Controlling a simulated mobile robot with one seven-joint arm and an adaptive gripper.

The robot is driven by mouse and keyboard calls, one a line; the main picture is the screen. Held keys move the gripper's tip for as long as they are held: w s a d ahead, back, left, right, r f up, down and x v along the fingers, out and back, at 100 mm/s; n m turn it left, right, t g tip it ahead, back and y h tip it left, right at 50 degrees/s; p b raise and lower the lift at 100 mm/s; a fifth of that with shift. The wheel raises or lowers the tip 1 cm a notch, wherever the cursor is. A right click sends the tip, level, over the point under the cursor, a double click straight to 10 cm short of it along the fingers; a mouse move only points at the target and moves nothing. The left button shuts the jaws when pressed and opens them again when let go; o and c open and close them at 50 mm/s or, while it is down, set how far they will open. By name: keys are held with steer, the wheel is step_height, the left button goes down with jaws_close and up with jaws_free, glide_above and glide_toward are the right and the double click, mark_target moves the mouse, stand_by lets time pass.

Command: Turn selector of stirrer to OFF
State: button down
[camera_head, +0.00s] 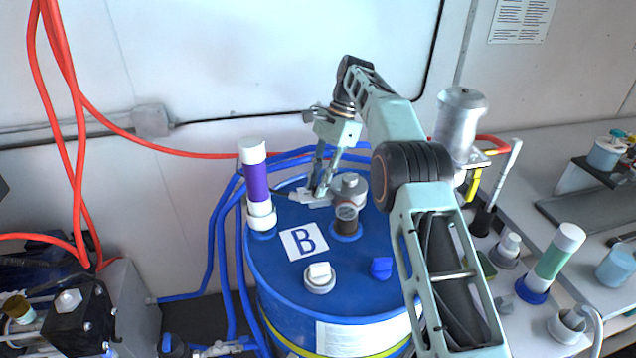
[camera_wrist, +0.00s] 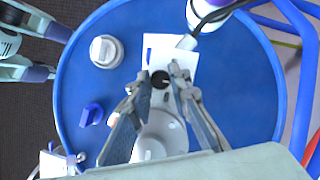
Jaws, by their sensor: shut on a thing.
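The stirrer (camera_head: 350,188) is a grey metal cylinder standing on the blue drum's lid; its round top also shows in the wrist view (camera_wrist: 166,134). Its selector, a small round black knob (camera_wrist: 160,79), shows in the wrist view beside the stirrer. My gripper (camera_wrist: 161,72) has its fingertips on either side of this knob and is shut on it. In the head view my gripper (camera_head: 318,194) points down just left of the stirrer's top, and its fingers hide the knob. The knob's markings and its setting are too small to read.
The blue drum (camera_head: 280,262) carries a label B (camera_head: 303,240), a white-capped purple tube (camera_head: 256,180), a white cap (camera_head: 319,277) and a blue cap (camera_head: 381,267). Blue hoses (camera_head: 215,240) run along its left. A silver canister (camera_head: 460,122) stands right.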

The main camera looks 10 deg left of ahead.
steer(key=c, duration=1.8)
jaws_free()
steer(key=shift+r+m, duration=0.1)
steer(key=shift+m, duration=0.4)
